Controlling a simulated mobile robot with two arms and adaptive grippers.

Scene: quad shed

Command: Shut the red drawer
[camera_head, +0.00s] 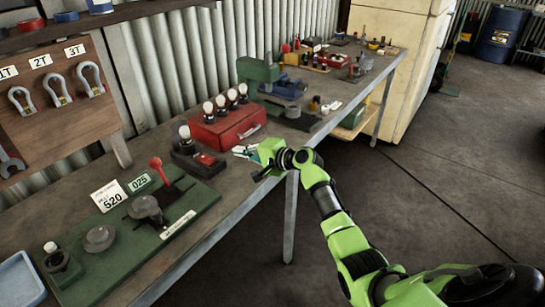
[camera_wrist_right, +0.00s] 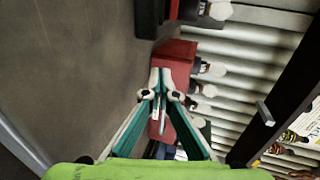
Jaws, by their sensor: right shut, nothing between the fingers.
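The red drawer unit (camera_head: 222,127) is a red metal box on the workbench, with several white bulbs along its top at the back. A pale handle (camera_head: 250,131) shows on its front. How far the drawer stands out is hard to tell. My right gripper (camera_head: 256,158) is at the bench's front edge, just in front of the red box, fingers pointing toward it. In the right wrist view, the fingertips (camera_wrist_right: 160,94) are together and empty, overlapping the red box (camera_wrist_right: 178,62); contact cannot be told. My left gripper is not in view.
A dark device with a bulb (camera_head: 194,158) stands left of the red box, and a green board with a red lever (camera_head: 190,215) lies nearer. A green vise (camera_head: 262,78) stands beyond. A corrugated wall (camera_head: 160,60) is behind. The floor (camera_head: 440,180) at right is clear.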

